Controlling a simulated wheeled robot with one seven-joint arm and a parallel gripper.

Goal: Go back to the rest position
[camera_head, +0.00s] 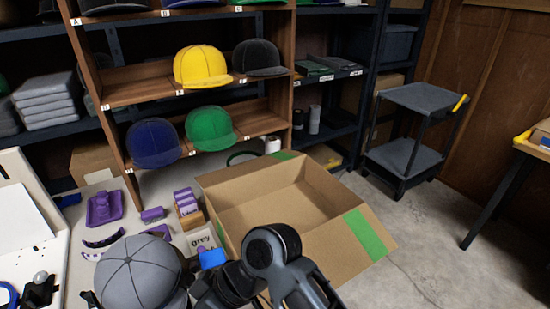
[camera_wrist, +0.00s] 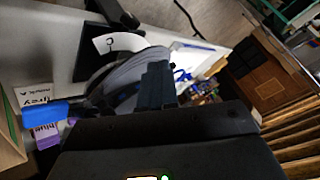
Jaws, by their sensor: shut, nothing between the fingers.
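My gripper (camera_wrist: 158,85) shows in the wrist view as dark fingers closed together with nothing between them. Behind it in that view is a grey cap (camera_wrist: 140,68) on the white table. In the head view my dark arm reaches in from the bottom edge, in front of the open cardboard box. The grey cap (camera_head: 138,274) is left of the arm there. I cannot make out the fingertips in the head view, nor whether they touch anything.
The open cardboard box (camera_head: 350,262) stands close to my arm. The white table (camera_head: 72,240) holds purple items, a "grey" card (camera_head: 203,240) and a blue piece (camera_head: 212,258). Shelves hold a yellow cap (camera_head: 201,68), among others. A dark cart (camera_head: 405,157) stands right; floor there is clear.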

